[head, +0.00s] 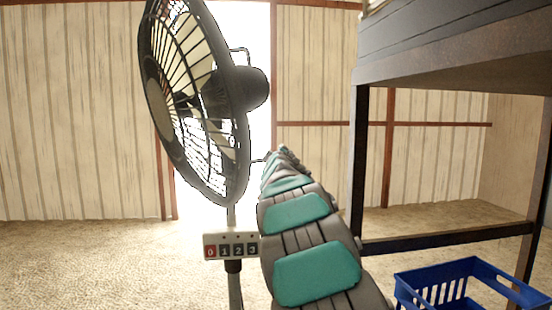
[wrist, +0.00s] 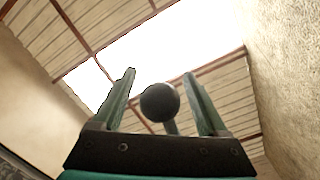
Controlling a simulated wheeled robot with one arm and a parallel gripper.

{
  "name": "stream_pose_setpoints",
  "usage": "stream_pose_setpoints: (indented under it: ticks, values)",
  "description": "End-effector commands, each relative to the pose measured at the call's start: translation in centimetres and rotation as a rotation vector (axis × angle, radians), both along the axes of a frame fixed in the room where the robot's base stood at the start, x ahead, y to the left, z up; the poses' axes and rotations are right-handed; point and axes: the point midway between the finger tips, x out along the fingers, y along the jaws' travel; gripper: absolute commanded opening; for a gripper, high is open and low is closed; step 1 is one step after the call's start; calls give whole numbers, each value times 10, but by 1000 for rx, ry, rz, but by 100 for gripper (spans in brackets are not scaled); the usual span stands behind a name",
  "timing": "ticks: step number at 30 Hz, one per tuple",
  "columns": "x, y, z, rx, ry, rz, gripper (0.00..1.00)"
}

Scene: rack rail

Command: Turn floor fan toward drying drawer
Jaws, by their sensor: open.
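The floor fan (head: 195,95) stands upright at the left of centre in the head view, its round black cage facing left and its dark motor housing (head: 252,90) to the right. A thin wire bracket runs behind the cage. A white control box (head: 231,247) with buttons marked 0 to 3 sits on its pole. My arm reaches away just right of the fan, hiding my gripper in the head view. In the wrist view my gripper (wrist: 159,75) is open, with a dark round knob (wrist: 159,102) showing between its fingers; contact cannot be told. No drying drawer is clearly identifiable.
A dark-framed rack (head: 362,170) stands at the right, with a thick upper shelf (head: 450,60). A blue slatted basket (head: 420,277) is at the lower right, near my arm. The pale floor (head: 90,265) left of the fan is clear.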

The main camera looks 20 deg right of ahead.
Motion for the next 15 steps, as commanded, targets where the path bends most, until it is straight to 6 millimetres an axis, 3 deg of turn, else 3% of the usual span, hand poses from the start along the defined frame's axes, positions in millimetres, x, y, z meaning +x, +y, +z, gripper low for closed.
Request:
stream_pose_setpoints:
  ticks: [8,15]
  values:
    - [-6,3,0,-1,1,1,76]
    - [-28,9,0,-1,-2,-2,76]
